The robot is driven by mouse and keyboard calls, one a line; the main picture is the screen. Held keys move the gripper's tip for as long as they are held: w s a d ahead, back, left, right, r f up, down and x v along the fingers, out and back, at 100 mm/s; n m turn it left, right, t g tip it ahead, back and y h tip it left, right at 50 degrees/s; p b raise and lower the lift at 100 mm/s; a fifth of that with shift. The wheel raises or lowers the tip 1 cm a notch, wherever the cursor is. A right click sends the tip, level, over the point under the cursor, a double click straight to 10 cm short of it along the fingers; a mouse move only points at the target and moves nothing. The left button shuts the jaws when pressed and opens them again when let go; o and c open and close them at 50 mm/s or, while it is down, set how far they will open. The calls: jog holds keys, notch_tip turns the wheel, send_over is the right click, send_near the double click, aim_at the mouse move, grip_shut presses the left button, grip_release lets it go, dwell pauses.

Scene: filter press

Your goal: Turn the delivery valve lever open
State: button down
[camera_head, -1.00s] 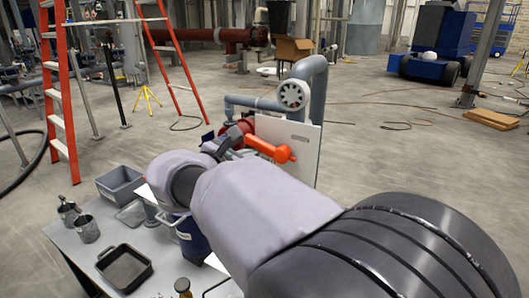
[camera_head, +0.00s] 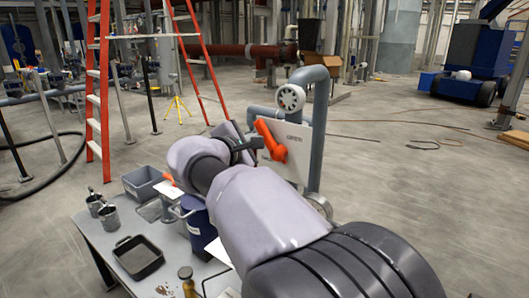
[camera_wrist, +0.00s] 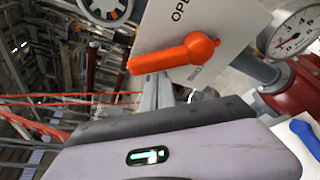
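The orange delivery valve lever (camera_head: 271,140) is mounted in front of a white panel (camera_head: 295,165). In the head view its handle slants up and left from its hub. The wrist view shows the lever (camera_wrist: 172,55) close up, with "OPE..." lettering on the panel (camera_wrist: 222,25) above it and smaller, partly hidden lettering below its hub. My gripper (camera_head: 250,143) is just left of the lever; whether it touches the lever is unclear. In the wrist view my gripper's housing fills the bottom, and its finger gap cannot be made out.
A grey pipe (camera_head: 321,115) with a white handwheel (camera_head: 291,98) rises behind the panel. A pressure gauge (camera_wrist: 293,33) and red pipework (camera_wrist: 293,88) are at right in the wrist view. A table (camera_head: 110,240) with a grey bin (camera_head: 143,182) and black tray (camera_head: 138,257) stands below left.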

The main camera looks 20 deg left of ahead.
aim_at(267, 131)
jog(key=shift+s+d+r, duration=0.2)
jog(key=shift+d+r, duration=0.55)
jog(key=shift+r, duration=0.2)
jog(key=shift+s+d+r, duration=0.25)
jog(key=shift+d+r, duration=0.05)
jog(key=shift+d, duration=0.4)
